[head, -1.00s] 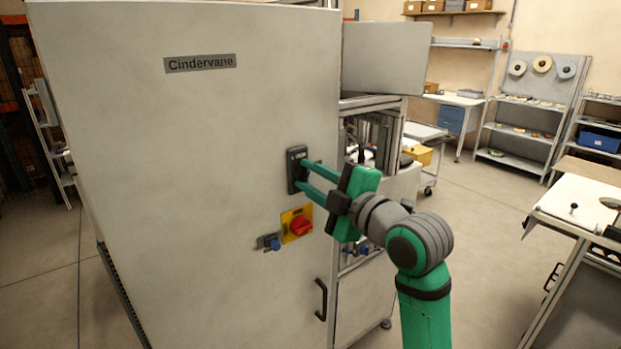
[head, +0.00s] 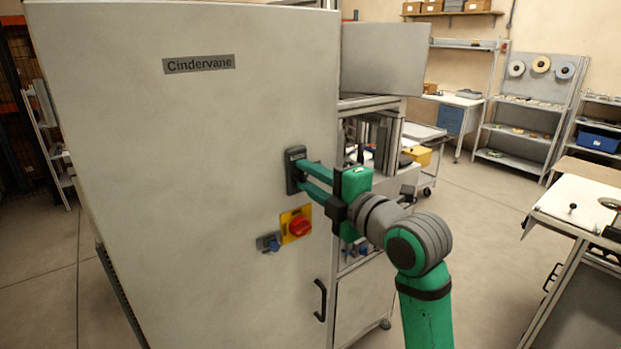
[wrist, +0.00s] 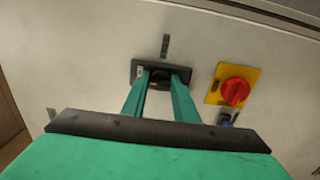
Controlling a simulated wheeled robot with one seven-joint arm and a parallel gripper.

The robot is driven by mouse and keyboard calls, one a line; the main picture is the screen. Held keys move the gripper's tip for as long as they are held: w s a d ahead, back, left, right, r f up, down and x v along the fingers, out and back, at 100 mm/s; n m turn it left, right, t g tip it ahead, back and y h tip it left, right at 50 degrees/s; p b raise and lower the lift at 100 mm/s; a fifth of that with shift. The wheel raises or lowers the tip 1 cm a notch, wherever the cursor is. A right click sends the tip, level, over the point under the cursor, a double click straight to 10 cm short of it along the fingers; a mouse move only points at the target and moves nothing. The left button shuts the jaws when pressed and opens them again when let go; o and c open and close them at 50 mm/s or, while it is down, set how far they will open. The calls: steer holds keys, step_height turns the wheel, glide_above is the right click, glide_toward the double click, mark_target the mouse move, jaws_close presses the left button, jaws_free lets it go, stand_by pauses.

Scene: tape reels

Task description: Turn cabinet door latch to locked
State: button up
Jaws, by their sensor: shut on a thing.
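The cabinet door (head: 190,150) is a large pale panel labelled "Cindervane". Its latch (head: 292,160) is a dark plate with a small knob, right of the door's middle; it also shows in the wrist view (wrist: 141,66). My gripper (head: 302,176) reaches it from the right, its two green fingers at the plate. In the wrist view the fingertips (wrist: 161,76) stand either side of the dark knob, shut on it. The fingers partly hide the knob, and I cannot read its lock position.
Below the latch is a red rotary switch (head: 299,227) on a yellow plate, with a blue padlock-like part (head: 270,243) beside it. A black door handle (head: 320,300) is lower right. A workbench (head: 580,205) stands at the right; the floor between is clear.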

steer(key=o, duration=1.1)
steer(key=shift+c, duration=0.2)
steer(key=shift+s, duration=0.1)
steer(key=v, duration=1)
steer(key=shift+s+d, duration=0.2)
steer(key=shift+d, duration=0.1)
steer(key=shift+d, duration=0.1)
steer(key=shift+s, duration=0.1)
